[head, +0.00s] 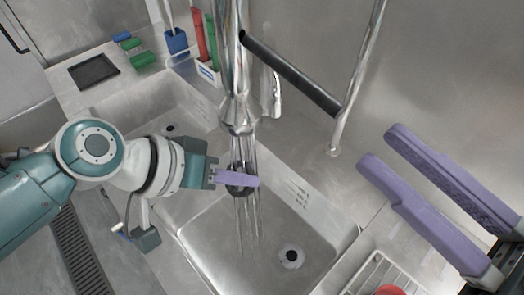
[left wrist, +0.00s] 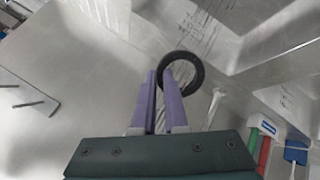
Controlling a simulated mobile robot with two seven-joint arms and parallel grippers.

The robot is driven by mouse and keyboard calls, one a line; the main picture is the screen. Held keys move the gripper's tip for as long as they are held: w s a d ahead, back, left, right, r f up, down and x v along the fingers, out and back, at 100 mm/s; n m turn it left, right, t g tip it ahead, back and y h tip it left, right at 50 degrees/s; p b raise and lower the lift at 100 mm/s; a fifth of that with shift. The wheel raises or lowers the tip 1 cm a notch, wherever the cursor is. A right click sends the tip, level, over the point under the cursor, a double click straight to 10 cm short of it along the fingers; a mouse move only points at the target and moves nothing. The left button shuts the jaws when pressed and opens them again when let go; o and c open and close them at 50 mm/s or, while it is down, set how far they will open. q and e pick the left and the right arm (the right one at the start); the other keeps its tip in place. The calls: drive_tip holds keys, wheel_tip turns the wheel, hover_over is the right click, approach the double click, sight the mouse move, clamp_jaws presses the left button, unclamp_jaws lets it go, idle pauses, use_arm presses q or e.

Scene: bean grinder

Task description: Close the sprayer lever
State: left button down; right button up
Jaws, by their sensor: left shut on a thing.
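The silver sprayer (head: 238,112) hangs upright over the sink, with thin streams of water (head: 246,222) falling below it. A black ring (left wrist: 195,92) at its lower end shows just beyond the fingertips in the left wrist view. A curved silver piece (head: 275,96) hangs beside the sprayer; I cannot tell if it is the lever. My left gripper (head: 254,181) reaches across the sprayer's lower end and is shut at the ring's edge; its fingers (left wrist: 160,76) partly hide the contact. My right gripper (head: 377,146) is open and empty at the right.
A double sink (head: 205,235) with a drain (head: 291,256) lies below. A black-sleeved pipe (head: 290,72) slants to the right of the sprayer. A caddy with red and green handles (head: 205,45) and a blue holder (head: 176,42) stand behind. A wire rack (head: 375,272) is at lower right.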

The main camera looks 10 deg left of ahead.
sight(290, 72)
drive_tip(key=n, duration=0.1)
drive_tip(key=f+n, duration=0.1)
drive_tip(key=n, duration=0.1)
drive_tip(key=shift+w+d+f+t, duration=0.15)
drive_tip(key=shift+f+t, duration=0.05)
drive_tip(key=shift+t, duration=0.2)
drive_tip(key=c, duration=0.3)
drive_tip(key=f+n, duration=0.1)
drive_tip(key=n, duration=0.2)
drive_tip(key=f+n+t, duration=0.1)
drive_tip(key=n, duration=0.2)
drive_tip(key=s+f+n, duration=0.1)
drive_tip(key=n, duration=0.3)
drive_tip(key=shift+s+a+f, duration=0.1)
drive_tip(key=shift+a+f, duration=0.05)
drive_tip(key=shift+a, duration=0.05)
clamp_jaws()
drive_tip(key=s+a+f+n+t, duration=0.2)
drive_tip(key=s+f+n, duration=0.15)
drive_tip(key=n, duration=0.75)
drive_tip(key=w+a+r, duration=0.5)
drive_tip(key=w+r, duration=0.2)
drive_tip(key=w, duration=0.1)
drive_tip(key=shift+r, duration=0.2)
